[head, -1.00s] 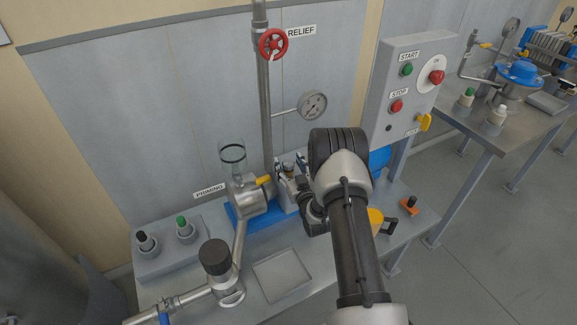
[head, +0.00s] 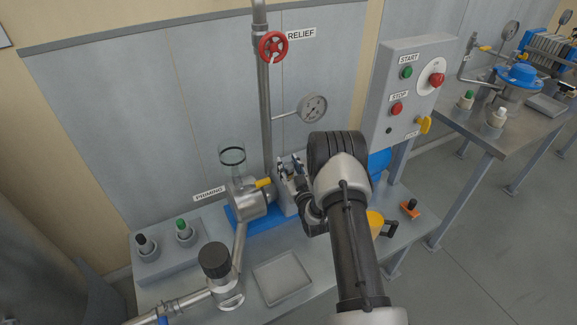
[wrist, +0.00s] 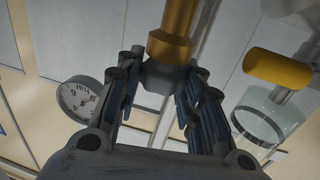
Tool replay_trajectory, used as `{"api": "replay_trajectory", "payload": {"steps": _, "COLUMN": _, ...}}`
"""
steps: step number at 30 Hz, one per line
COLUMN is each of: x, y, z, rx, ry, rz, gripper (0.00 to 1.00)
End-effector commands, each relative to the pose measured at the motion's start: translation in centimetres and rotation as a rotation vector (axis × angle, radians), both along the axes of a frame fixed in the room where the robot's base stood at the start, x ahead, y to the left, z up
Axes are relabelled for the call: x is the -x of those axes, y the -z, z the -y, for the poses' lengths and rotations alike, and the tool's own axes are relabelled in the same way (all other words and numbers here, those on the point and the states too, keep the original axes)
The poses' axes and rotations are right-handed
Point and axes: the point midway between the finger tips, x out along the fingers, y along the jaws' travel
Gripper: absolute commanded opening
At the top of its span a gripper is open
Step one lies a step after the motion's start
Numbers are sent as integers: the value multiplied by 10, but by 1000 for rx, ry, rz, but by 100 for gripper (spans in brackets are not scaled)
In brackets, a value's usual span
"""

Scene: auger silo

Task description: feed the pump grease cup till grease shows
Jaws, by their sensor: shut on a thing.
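The pump (head: 250,203), a grey metal body on a blue base, stands on the bench with a yellow lever on it. My gripper (head: 291,168) is just right of the pump, near the vertical pipe. In the wrist view, my gripper (wrist: 164,74) has its fingers on both sides of the dark lower end of a brass cylinder (wrist: 174,28), which looks like the grease cup, and is shut on it. The head view hides the brass part behind the fingers. No grease can be made out in either view.
A glass priming cup (head: 232,165) stands above the pump. The pressure gauge (head: 313,108), red relief wheel (head: 273,47) and start/stop box (head: 408,90) are close behind. An empty tray (head: 283,277) lies in front. A yellow object (head: 375,222) sits right of my arm.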

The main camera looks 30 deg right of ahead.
Motion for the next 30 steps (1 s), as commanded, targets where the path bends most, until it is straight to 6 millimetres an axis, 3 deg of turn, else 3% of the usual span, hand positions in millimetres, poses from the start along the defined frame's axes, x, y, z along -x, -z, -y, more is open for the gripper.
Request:
{"api": "replay_trajectory", "payload": {"steps": 14, "x": 0, "y": 0, "z": -2, "rx": 1, "ry": 71, "rz": 0, "gripper": 11}}
{"api": "replay_trajectory", "payload": {"steps": 30, "x": -2, "y": 0, "z": -5, "rx": 0, "ry": 520, "rz": 1, "gripper": 11}}
